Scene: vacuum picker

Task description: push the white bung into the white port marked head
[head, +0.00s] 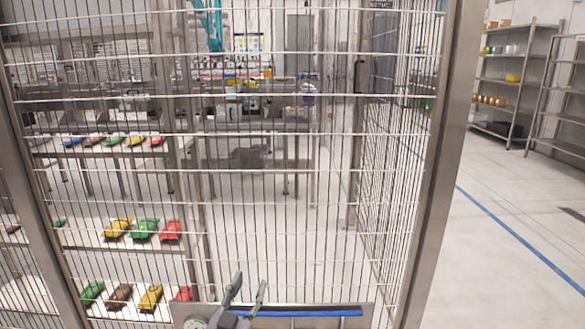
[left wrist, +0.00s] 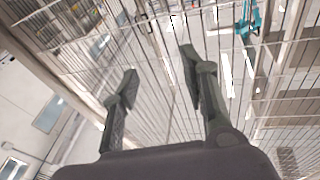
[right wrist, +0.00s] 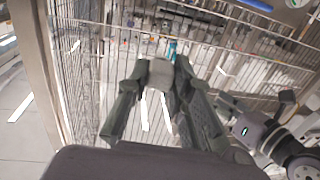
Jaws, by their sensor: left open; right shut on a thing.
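The white bung (right wrist: 160,73) shows in the right wrist view as a pale, rounded block between the fingertips of my right gripper (right wrist: 160,77), which is shut on it. The bung and the right gripper are not seen in the head view. My left gripper (head: 250,281) is open and empty at the bottom of the head view, in front of the wire fence. It also shows open in the left wrist view (left wrist: 159,68), with only fence and room behind its fingers. I cannot make out the white port marked head in any view.
A wire mesh fence (head: 280,170) with a metal post (head: 440,170) stands ahead. A grey panel with a blue strip (head: 310,313) is at the bottom edge, beside a pale round part (head: 195,322). Shelves of coloured items (head: 145,229) stand behind the mesh. Open floor lies right.

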